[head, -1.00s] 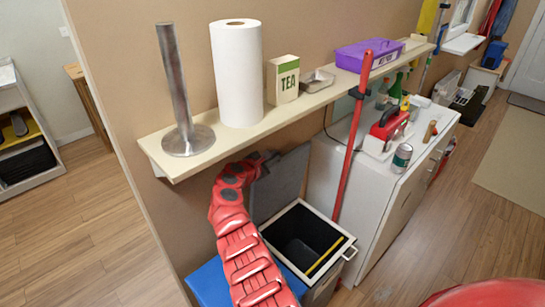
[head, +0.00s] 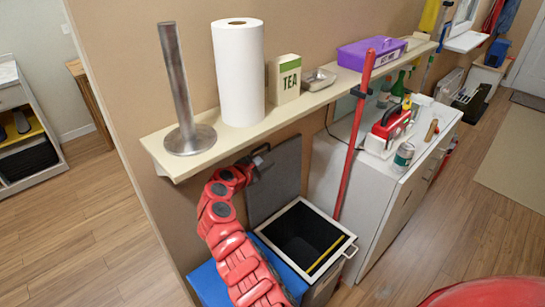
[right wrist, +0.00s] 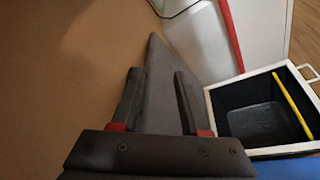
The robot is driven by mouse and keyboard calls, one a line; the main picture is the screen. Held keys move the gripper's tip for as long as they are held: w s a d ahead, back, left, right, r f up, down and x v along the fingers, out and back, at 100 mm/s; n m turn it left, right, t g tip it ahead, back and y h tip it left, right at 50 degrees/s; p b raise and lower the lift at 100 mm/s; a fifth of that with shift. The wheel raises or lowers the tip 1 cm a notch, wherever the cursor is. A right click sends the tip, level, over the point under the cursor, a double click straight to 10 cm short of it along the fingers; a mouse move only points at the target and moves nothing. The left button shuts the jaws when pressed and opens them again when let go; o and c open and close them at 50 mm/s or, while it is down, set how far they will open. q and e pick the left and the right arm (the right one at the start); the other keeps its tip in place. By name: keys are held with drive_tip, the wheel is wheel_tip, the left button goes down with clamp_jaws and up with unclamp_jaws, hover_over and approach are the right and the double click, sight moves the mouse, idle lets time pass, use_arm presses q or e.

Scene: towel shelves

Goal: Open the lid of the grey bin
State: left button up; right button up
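The grey bin (head: 320,289) stands below the shelf with its top open; its dark inside and white rim show. Its grey lid (head: 281,178) stands up at the back of the bin, near the wall. In the right wrist view the bin (right wrist: 222,103) is at the right and the lid (right wrist: 160,62) rises beyond and between my fingers. My right gripper (head: 262,158) is at the lid's upper left edge. Its two fingers (right wrist: 160,100) are spread apart, with the lid's grey surface in the gap; contact cannot be told. My left gripper is not in view.
A shelf (head: 225,137) above holds a metal stand (head: 182,95), paper towel roll (head: 238,75), tea box (head: 284,80) and purple box (head: 372,54). A red pole (head: 353,140) leans beside the bin. A white cabinet (head: 375,215) stands right of it, a blue box (head: 212,285) left.

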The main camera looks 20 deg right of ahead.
drive_tip(key=b+v, duration=0.1)
drive_tip(key=v, duration=1)
drive_tip(key=shift+s+a, duration=0.15)
drive_tip(key=shift+a, duration=0.1)
